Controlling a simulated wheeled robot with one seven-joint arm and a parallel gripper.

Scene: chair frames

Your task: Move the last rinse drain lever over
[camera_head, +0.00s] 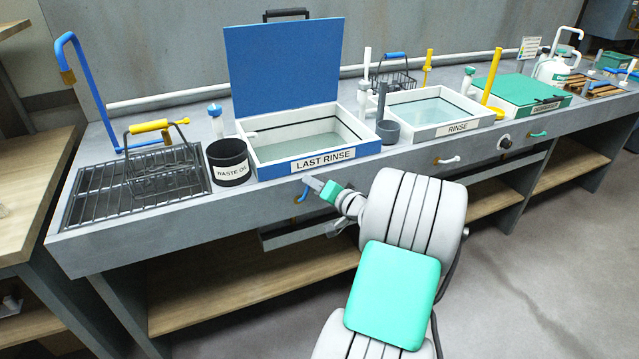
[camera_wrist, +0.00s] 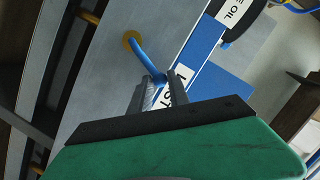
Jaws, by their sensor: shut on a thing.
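The last rinse drain lever is a blue bent handle (camera_wrist: 146,61) on a round brass pivot (camera_wrist: 131,40) in the counter's front face. In the head view the lever (camera_head: 302,196) shows small below the blue-fronted LAST RINSE basin (camera_head: 275,168). My gripper (camera_wrist: 161,80) is shut on the lever's free end, with one dark finger on each side of it. In the head view my gripper (camera_head: 309,182) reaches the front face just under the basin, and my arm partly hides the area to the right.
The basin's blue lid (camera_head: 282,75) stands open. A black WASTE OIL pot (camera_head: 229,163) and a wire rack (camera_head: 110,195) stand to its left. The RINSE basin (camera_head: 432,107) is to the right, with a white lever (camera_head: 449,160) below. The floor at right is clear.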

